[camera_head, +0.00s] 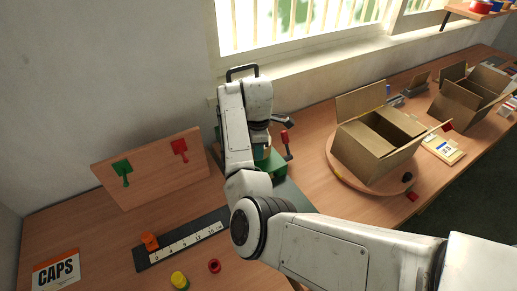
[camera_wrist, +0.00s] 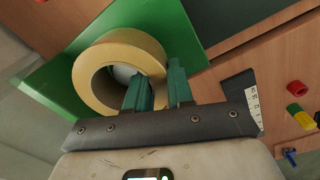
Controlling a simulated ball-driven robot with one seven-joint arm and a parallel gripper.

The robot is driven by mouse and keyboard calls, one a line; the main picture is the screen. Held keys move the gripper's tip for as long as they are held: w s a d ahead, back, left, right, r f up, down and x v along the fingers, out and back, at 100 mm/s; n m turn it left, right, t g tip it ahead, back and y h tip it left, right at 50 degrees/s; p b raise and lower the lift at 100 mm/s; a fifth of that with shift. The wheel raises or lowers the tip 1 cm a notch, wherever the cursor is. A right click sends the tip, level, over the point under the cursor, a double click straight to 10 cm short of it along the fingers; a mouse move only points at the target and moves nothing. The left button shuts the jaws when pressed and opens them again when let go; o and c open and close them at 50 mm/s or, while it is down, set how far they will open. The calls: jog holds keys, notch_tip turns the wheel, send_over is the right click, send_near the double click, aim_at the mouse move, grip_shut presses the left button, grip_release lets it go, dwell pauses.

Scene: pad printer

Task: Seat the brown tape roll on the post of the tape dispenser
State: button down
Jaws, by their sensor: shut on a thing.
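The brown tape roll (camera_wrist: 92,82), a wide tan ring, shows in the wrist view. My gripper (camera_wrist: 158,78) is shut on its wall, with one green finger inside the hole and the other outside. A green body (camera_wrist: 165,25), apparently the tape dispenser, lies behind the roll. A pale round shape (camera_wrist: 122,74) shows through the hole; I cannot tell whether it is the post or whether the roll is around it. In the head view my arm hides the gripper and roll; part of a green body (camera_head: 272,161) shows beside it.
A red-handled lever (camera_head: 286,140) stands beside the green body. An open carton (camera_head: 372,148) sits on a round board at the right. A dark ruler strip (camera_head: 182,240), an orange piece (camera_head: 149,241) and red (camera_head: 214,266) and yellow (camera_head: 179,280) caps lie at front left.

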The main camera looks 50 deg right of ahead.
jog(key=shift+s+a+f, duration=0.1)
jog(key=shift+s+f, duration=0.05)
jog(key=shift+f, duration=0.45)
jog(key=shift+s+a+f, duration=0.1)
jog(key=shift+s+f, duration=0.05)
jog(key=shift+f, duration=0.45)
jog(key=c, duration=1.1)
grip_release()
jog(key=shift+d, duration=0.1)
jog(key=shift+o, duration=0.5)
jog(key=shift+r, duration=0.15)
jog(key=shift+o, duration=0.5)
notch_tip(320, 180, up, 13)
jog(key=p, duration=0.1)
jog(key=shift+w, duration=0.25)
